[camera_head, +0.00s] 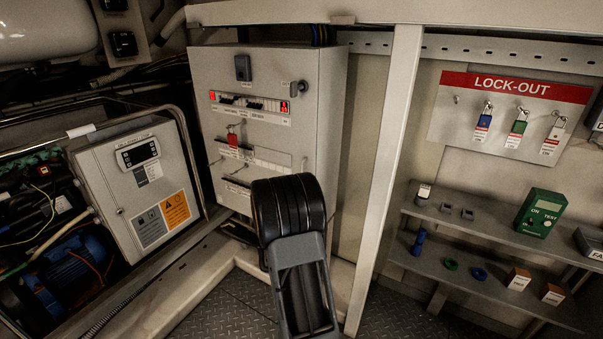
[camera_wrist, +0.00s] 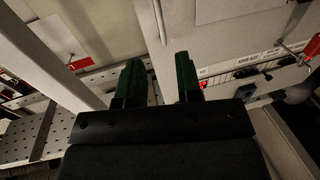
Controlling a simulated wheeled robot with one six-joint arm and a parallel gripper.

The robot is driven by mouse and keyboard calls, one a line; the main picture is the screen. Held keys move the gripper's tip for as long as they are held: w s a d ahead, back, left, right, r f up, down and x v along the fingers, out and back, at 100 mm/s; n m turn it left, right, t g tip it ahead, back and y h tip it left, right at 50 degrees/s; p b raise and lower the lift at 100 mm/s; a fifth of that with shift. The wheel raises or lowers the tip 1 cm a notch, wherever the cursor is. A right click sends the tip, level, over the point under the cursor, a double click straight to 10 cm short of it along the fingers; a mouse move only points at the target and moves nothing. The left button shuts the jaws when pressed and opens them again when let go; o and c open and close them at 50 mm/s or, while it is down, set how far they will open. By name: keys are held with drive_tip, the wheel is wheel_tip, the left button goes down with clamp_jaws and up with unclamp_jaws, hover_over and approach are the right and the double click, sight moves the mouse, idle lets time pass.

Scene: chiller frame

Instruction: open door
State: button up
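The grey electrical cabinet's door (camera_head: 215,77) appears closed in the head view. A small dark handle or lock (camera_head: 299,88) sits near its upper right edge. A red padlock or tag (camera_head: 232,138) hangs on its front. The wrist view shows part of this panel (camera_wrist: 225,92) at right, apparently upside down, with a red display. In the wrist view my gripper (camera_wrist: 159,77) has its two green fingers apart with nothing between them. The fingertips are near the cabinet's edge; contact cannot be told. In the head view my arm covers the cabinet's lower right, and the fingers are hidden.
A pale upright post (camera_head: 388,170) stands right of the cabinet. A lock-out board (camera_head: 468,125) hangs beyond it, above shelves (camera_head: 470,227) with small items. A smaller control box (camera_head: 108,185) and a pipe frame stand at left. Some dark chequered floor (camera_head: 225,305) is clear.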

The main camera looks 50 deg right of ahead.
drive_tip(key=p+x, duration=0.1)
drive_tip(key=x, duration=1)
drive_tip(key=shift+p, duration=0.35)
drive_tip(key=shift+a, duration=0.1)
clamp_jaws()
